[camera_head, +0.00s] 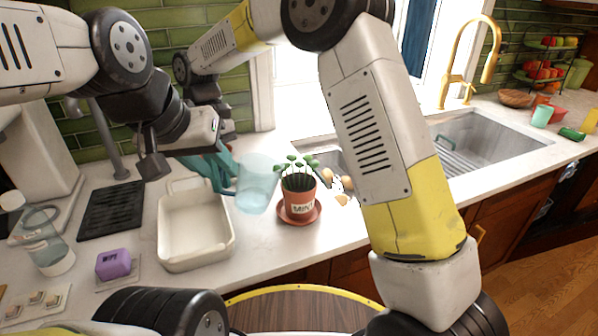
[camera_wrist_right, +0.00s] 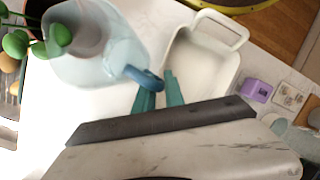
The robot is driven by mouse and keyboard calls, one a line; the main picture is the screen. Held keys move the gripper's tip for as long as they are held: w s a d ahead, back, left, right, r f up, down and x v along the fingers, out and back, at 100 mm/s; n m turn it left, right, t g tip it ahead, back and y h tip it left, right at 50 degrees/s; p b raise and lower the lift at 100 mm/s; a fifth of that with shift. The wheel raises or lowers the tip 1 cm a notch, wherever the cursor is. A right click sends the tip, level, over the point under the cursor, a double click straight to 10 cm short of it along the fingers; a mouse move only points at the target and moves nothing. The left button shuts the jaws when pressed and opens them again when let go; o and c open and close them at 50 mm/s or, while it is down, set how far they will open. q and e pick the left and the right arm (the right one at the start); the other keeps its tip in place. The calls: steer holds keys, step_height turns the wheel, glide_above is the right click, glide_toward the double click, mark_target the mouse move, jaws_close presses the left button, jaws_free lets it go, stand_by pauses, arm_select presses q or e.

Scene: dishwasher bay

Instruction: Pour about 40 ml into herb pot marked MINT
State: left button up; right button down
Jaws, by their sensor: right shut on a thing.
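The herb pot marked MINT (camera_head: 299,205) is terracotta with a white label and green leaves. It stands upright on a saucer (camera_head: 284,216) on the counter. A translucent blue jug (camera_head: 256,184) is just left of the pot, leaning slightly towards it. My right gripper (camera_head: 222,172) has teal fingers shut on the jug's handle, which shows blue in the right wrist view (camera_wrist_right: 143,77). The leaves (camera_wrist_right: 15,42) show beside the jug there. The water level is unclear. My left gripper (camera_head: 152,160) is left of the jug, above the counter; its fingers are not clear.
A purple block (camera_head: 113,263), a clear container (camera_head: 45,240) and a black mat (camera_head: 110,210) lie further left. The sink (camera_head: 490,135) and gold tap (camera_head: 447,90) are right. My right arm crosses before the sink.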

steer(key=d+r+y, duration=0.1)
steer(key=r, duration=0.1)
steer(key=d+r+y, duration=0.1)
steer(key=d+r, duration=0.1)
steer(key=r, duration=0.1)
steer(key=w+d+r+g+y, duration=0.1)
steer(key=r+y, duration=0.1)
steer(key=shift+d+r+n, duration=0.2)
steer(key=shift+r+n, duration=0.2)
steer(key=shift+d+r+y, duration=0.25)
steer(key=shift+d+y, duration=0.05)
steer(key=shift+y, duration=0.1)
steer(key=shift+w+d+r+n+g+y+p, duration=0.15)
steer(key=shift+d+g+y, duration=0.1)
steer(key=shift+d+y, duration=0.35)
steer(key=shift+w+d+r+n+g+y+p, duration=0.1)
steer(key=shift+d+r+g+y, duration=0.1)
steer(key=shift+d+y, duration=0.4)
steer(key=shift+w+d+r+n+g+y+p, duration=0.15)
steer(key=shift+d+g+y, duration=0.15)
steer(key=shift+y, duration=0.5)
steer(key=shift+d, duration=0.1)
steer(key=shift+d+r+y, duration=0.15)
steer(key=shift+d+y, duration=0.05)
steer(key=shift+y, duration=0.1)
steer(key=shift+w+d+r+g+y+p, duration=0.15)
steer(key=shift+d+r+g+y+p, duration=0.1)
steer(key=shift+d+r+y+p, duration=0.5)
